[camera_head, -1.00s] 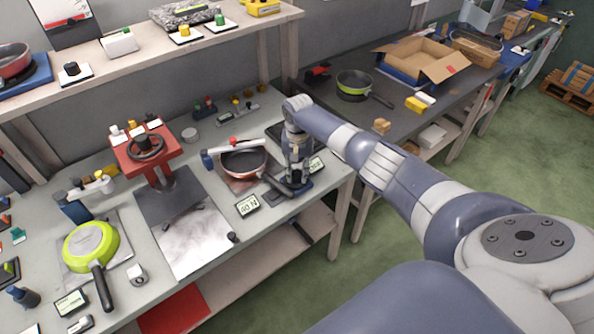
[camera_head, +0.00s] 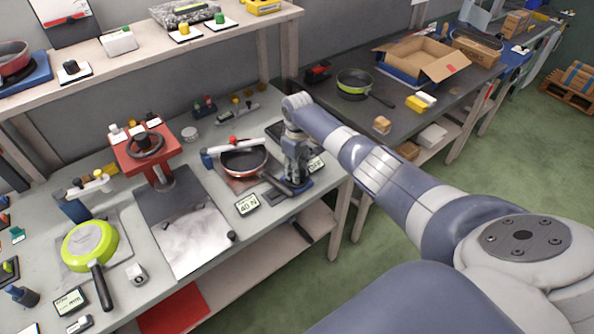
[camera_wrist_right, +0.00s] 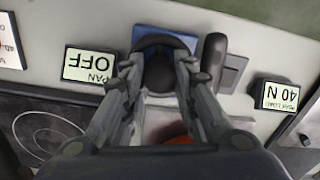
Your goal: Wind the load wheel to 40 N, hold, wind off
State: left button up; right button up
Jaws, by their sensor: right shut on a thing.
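My right gripper (camera_head: 294,172) points down at the front right of the near bench. In the right wrist view my right gripper (camera_wrist_right: 159,78) is shut on a black round load wheel (camera_wrist_right: 163,42), one finger on each side. The wheel sits on a blue base (camera_head: 299,188), and the gripper mostly hides it in the head view. A red-rimmed dark pan (camera_head: 244,160) lies beside it, its black handle (camera_wrist_right: 212,62) close to the wheel. My left gripper is out of view.
A red press with a black handwheel (camera_head: 147,146) stands left of the pan. A green pan (camera_head: 90,245) lies at the left. A second bench (camera_head: 335,115) behind holds another pan (camera_head: 354,84) and an open carton (camera_head: 425,60). A shelf (camera_head: 130,55) runs above.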

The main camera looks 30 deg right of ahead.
jog(key=n, duration=0.4)
jog(key=shift+n, duration=0.3)
jog(key=shift+n+b, duration=0.45)
jog(key=shift+n, duration=1.55)
jog(key=o, duration=1.1)
jog(key=shift+r, duration=0.2)
notch_tip(320, 180, up, 12)
jog(key=shift+w+f, duration=0.1)
jog(key=shift+f, duration=0.05)
jog(key=shift+f, duration=0.1)
